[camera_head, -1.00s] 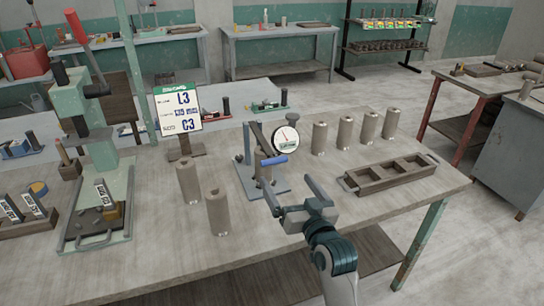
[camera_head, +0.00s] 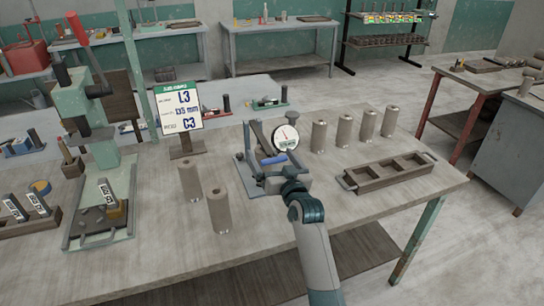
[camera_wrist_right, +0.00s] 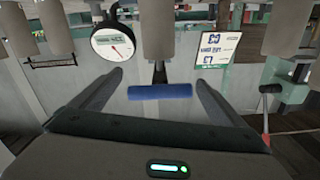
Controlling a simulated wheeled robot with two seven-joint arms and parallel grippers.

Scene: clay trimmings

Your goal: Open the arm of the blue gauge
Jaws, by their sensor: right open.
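The gauge has a round white dial (camera_head: 285,138) with a red needle and stands on a grey base plate (camera_head: 243,172) in the middle of the table. Its dark arm (camera_head: 258,136) ends in a blue handle (camera_head: 273,160). In the right wrist view, the dial (camera_wrist_right: 114,44) is at upper left and the blue handle (camera_wrist_right: 160,91) is in the centre. My right gripper (camera_wrist_right: 159,80) is open, its fingers on either side of the handle, with gaps to both. In the head view, it is at the gauge's near side and hides part of the base. My left gripper is out of view.
Two clay cylinders (camera_head: 218,210) stand left of the gauge, several more (camera_head: 367,125) behind right. A wooden tray (camera_head: 350,185) lies to the right. A sign (camera_head: 181,108) stands behind left, and a green press (camera_head: 85,125) at the far left.

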